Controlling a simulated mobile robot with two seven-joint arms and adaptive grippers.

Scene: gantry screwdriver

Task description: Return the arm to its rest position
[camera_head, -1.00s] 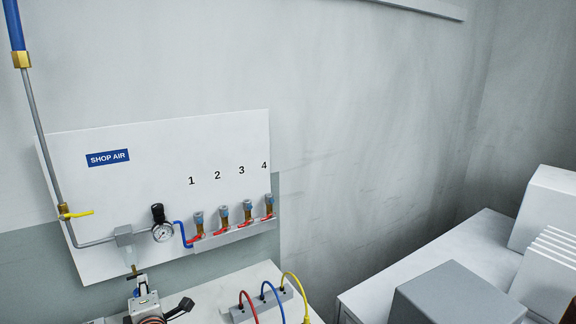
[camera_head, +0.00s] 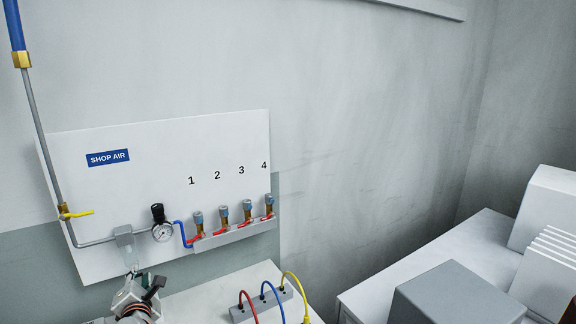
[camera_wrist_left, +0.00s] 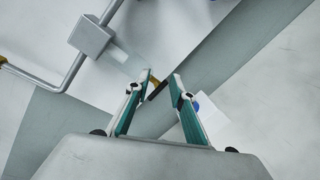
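My left gripper (camera_head: 134,278) is at the lower left in the head view, just below the grey filter block (camera_head: 123,231) on the air line. In the left wrist view its two teal fingers (camera_wrist_left: 161,76) slant toward each other, with a gap between the tips. Beyond the tips are the grey block (camera_wrist_left: 91,37), a clear bowl (camera_wrist_left: 124,60) and a brass fitting (camera_wrist_left: 153,80) with a dark lever. The fingers appear apart from the fitting, though they partly overlap it in view. My right gripper is not in view.
The white shop-air panel (camera_head: 120,190) carries a yellow-handled valve (camera_head: 75,214), a gauge (camera_head: 163,232) and several numbered outlets. Red, blue and yellow hoses (camera_head: 271,292) rise from a bench below. A grey box (camera_head: 455,295) sits on a counter at right.

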